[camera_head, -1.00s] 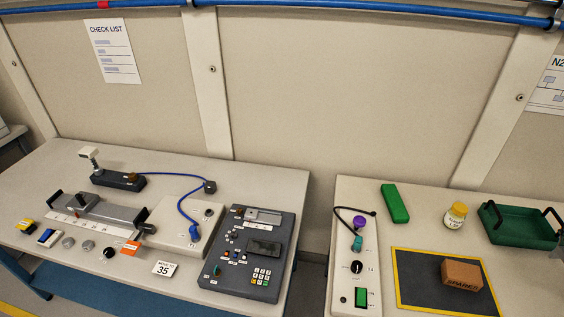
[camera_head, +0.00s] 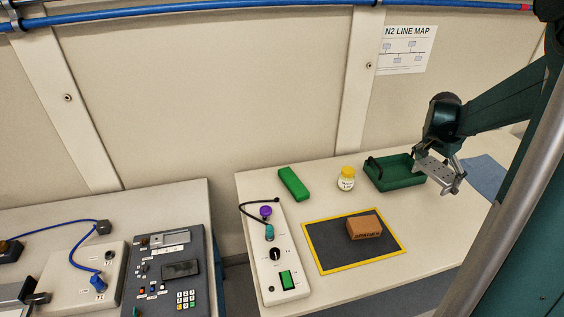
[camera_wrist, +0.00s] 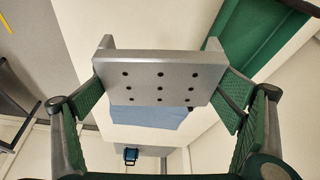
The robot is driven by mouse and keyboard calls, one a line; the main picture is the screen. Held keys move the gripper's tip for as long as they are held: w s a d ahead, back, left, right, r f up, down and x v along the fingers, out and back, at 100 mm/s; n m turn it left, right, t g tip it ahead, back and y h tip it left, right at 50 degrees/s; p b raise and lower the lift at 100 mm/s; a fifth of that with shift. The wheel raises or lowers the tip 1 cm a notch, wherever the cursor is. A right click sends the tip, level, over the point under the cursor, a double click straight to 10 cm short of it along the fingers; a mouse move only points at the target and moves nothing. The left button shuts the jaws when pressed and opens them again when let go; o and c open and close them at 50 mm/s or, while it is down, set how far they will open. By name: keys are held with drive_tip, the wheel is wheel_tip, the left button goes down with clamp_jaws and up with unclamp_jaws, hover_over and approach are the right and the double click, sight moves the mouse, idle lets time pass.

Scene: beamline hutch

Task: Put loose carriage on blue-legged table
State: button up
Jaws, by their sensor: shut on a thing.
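My gripper (camera_head: 444,176) is at the right of the head view, above the right table's back part, beside the green tray. It is shut on the loose carriage (camera_head: 428,170), a grey metal block with several dark holes in its plate. In the wrist view the carriage (camera_wrist: 158,78) sits between the two green finger pads, clear of the surface below as far as I can tell. The rail on that table is mostly cut off.
On the right table (camera_head: 225,290) stand a green tray (camera_head: 385,183), a jar (camera_head: 346,178), a green block (camera_head: 293,184), a switch box (camera_head: 285,270) and a brown block (camera_head: 364,227) on a yellow-edged mat (camera_head: 325,262). A keypad panel (camera_head: 165,285) occupies the left table. A gap separates the tables.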

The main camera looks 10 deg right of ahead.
drive_tip(key=w+a+n+t+y+p, duration=0.1)
drive_tip(key=w+a+n+p, duration=0.15)
drive_tip(key=w+a, duration=1.35)
drive_tip(key=w+a+n+t+p, duration=0.1)
drive_tip(key=w+a+n, duration=0.3)
drive_tip(key=w+a, duration=1.2)
drive_tip(key=w+a+n+t+y+p, duration=0.25)
drive_tip(key=a+n, duration=0.35)
drive_tip(key=a, duration=4.1)
drive_tip(key=s+a+n+p, duration=0.15)
drive_tip(key=s+a, duration=0.25)
drive_tip(key=a, duration=0.9)
drive_tip(key=s+a+n, duration=0.2)
drive_tip(key=s+a, duration=0.2)
drive_tip(key=a, duration=1)
drive_tip(key=shift+g+y, duration=0.35)
drive_tip(key=shift+y, duration=0.1)
drive_tip(key=shift+s+d+f, duration=0.1)
drive_tip(key=shift+d+f, duration=0.05)
drive_tip(key=shift+f, duration=1.15)
drive_tip(key=shift+s+d+f, duration=0.1)
drive_tip(key=shift+d+f, duration=0.05)
drive_tip(key=shift+f, duration=1.15)
drive_tip(key=shift+w, duration=0.1)
drive_tip(key=shift+f, duration=3.15)
